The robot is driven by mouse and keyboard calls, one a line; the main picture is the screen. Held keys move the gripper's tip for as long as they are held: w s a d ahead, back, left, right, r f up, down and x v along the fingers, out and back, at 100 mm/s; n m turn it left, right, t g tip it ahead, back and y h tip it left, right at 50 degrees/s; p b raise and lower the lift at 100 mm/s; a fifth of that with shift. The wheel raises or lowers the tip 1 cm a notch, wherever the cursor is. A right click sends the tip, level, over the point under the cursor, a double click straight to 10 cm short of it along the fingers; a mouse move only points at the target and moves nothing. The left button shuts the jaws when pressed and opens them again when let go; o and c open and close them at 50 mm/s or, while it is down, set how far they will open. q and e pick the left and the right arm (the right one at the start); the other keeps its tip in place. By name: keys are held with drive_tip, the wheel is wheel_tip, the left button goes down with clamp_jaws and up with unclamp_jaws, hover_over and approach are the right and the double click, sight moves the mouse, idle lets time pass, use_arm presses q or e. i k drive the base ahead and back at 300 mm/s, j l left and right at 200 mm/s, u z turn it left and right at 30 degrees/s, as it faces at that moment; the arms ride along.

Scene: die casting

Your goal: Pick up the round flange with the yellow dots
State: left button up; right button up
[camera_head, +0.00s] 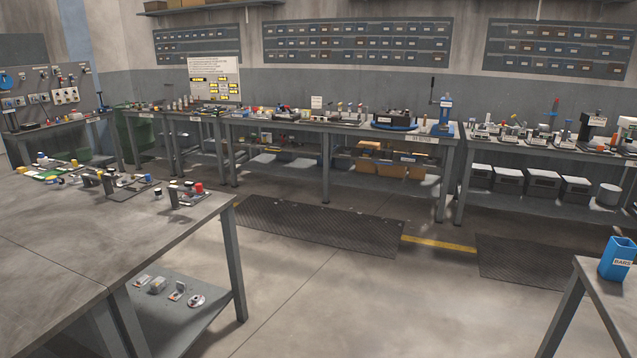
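No round flange with yellow dots can be made out for certain; parts are too small at this distance. A round, pale disc with a dark centre (196,300) lies flat on the lower shelf of the near left table. The colour of any dots on it cannot be told. Beside it on that shelf are a small plate with a raised part (177,291), a grey block-like part (157,286) and a flat pale part (143,281). Neither of my grippers is in view.
The near left table (60,235) holds several small parts along its far side. A blue bin (618,259) stands on a table at right. Crowded workbenches line the back wall. The floor (330,300) between is open, with dark mats (320,223).

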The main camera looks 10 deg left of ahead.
sight(78, 180)
drive_tip(key=i+j+u, duration=0.2)
drive_tip(key=i+u, duration=0.15)
drive_tip(key=i, duration=0.65)
drive_tip(key=i+l+u, duration=0.1)
drive_tip(key=i+u, duration=0.3)
drive_tip(key=i, duration=0.6)
drive_tip(key=i+l+z, duration=0.15)
drive_tip(key=i+z, duration=0.3)
drive_tip(key=i, duration=0.6)
drive_tip(key=i+j+z, duration=0.15)
drive_tip(key=i+z, duration=0.3)
drive_tip(key=i, duration=0.55)
drive_tip(key=i+j+u, duration=0.1)
drive_tip(key=i+u, duration=0.65)
drive_tip(key=i+l+u, duration=0.15)
drive_tip(key=i+u, duration=0.25)
drive_tip(key=i+l+u, duration=0.35)
drive_tip(key=i+j, duration=0.05)
drive_tip(key=i, duration=0.05)
